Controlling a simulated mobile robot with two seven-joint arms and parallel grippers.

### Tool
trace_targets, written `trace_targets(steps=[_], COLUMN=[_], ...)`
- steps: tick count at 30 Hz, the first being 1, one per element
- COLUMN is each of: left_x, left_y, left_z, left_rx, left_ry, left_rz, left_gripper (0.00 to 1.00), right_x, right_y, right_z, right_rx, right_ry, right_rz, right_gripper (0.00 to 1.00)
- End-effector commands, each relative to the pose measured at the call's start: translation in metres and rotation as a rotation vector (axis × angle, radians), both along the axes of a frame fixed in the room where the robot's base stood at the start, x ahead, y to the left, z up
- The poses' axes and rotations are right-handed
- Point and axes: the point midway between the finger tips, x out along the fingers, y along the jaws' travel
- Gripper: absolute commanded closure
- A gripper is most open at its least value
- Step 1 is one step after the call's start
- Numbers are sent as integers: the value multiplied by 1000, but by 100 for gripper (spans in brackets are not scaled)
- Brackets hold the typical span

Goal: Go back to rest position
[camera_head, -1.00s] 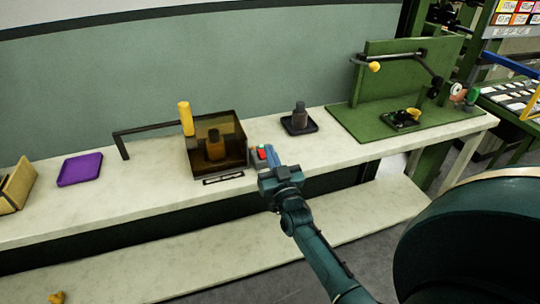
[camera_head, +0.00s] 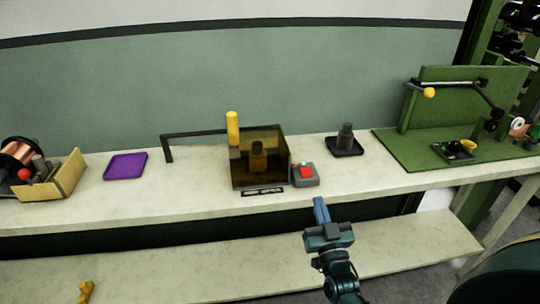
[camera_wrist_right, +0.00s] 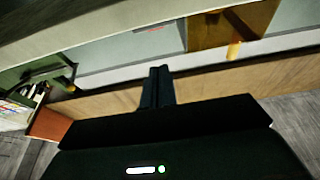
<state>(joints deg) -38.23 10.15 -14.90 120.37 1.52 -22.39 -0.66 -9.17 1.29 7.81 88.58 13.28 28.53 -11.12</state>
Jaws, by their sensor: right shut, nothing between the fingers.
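My right gripper (camera_head: 321,209) is shut and empty. In the head view it is in front of the bench's front edge, below the grey box with a red button (camera_head: 305,174), and apart from it. Its closed fingers also show in the right wrist view (camera_wrist_right: 158,85), with nothing between them. My left gripper is in neither view.
The long pale bench (camera_head: 206,207) carries a brown see-through box (camera_head: 257,162), a purple tray (camera_head: 126,165), a dark tray with a dark cylinder (camera_head: 346,139) and a green stand (camera_head: 410,153). A cardboard bin (camera_head: 60,180) is at the left. A lower shelf (camera_head: 230,265) runs below.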

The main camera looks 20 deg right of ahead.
Motion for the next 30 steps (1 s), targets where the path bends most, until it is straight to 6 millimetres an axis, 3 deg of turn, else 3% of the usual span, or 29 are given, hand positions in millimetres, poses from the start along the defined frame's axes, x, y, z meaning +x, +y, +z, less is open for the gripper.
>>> trace_targets(steps=[5, 8, 12, 15, 18, 23, 30], left_x=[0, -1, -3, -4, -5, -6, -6], left_y=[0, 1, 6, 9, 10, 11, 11], left_z=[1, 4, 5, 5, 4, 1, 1], left_rx=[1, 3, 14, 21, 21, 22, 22], left_ry=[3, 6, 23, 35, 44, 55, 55], left_rz=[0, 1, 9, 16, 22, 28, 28], left_gripper=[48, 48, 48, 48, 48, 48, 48], right_x=[-4, -18, -67, -110, -148, -180, -181], right_y=[8, 36, 99, 136, 161, 177, 178], right_z=[-4, -19, -53, -71, -81, -88, -88], right_rx=[-3, -5, -4, 1, 8, 12, 12], right_ry=[36, 164, 454, 646, 792, 909, 912], right_rz=[28, 118, 296, 391, 453, 493, 494], right_gripper=[100, 100, 100, 100, 100, 100, 100])
